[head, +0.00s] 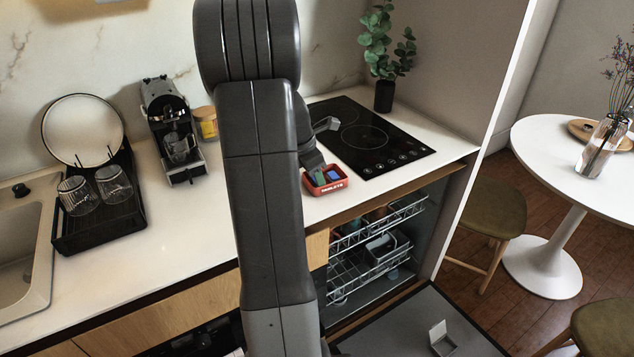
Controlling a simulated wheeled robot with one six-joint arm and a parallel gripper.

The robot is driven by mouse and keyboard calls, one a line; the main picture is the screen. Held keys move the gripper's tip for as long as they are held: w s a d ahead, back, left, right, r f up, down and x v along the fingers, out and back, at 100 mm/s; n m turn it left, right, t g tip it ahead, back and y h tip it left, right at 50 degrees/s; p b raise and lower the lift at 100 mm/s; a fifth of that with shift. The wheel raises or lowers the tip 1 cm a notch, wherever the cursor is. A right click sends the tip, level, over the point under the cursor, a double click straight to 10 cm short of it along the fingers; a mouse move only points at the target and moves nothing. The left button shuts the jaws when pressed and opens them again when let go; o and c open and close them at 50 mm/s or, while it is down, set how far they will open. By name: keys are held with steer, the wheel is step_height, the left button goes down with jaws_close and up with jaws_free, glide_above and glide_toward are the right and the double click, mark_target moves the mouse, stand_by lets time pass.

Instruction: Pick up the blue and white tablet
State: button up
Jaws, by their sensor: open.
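A small red box (338,184) with white lettering sits near the counter's front edge, just in front of the cooktop. Small blue and green pieces lie in it. A blue piece (320,177) may be the blue and white tablet, but it is too small to make out any white. My gripper (319,148) is open, just above and behind the box's left side as seen here. My arm hides part of the gripper, and I see nothing held in it.
The black cooktop (365,138) and a potted plant (384,95) are behind the box. Below, the dishwasher is open, with racks (345,240) of dishes and its door (400,325) lowered. A coffee machine (172,130) and a dish rack (100,225) stand left.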

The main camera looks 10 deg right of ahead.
steer(key=c, duration=0.7)
steer(key=shift+c, duration=0.2)
step_height(320, 180, up, 10)
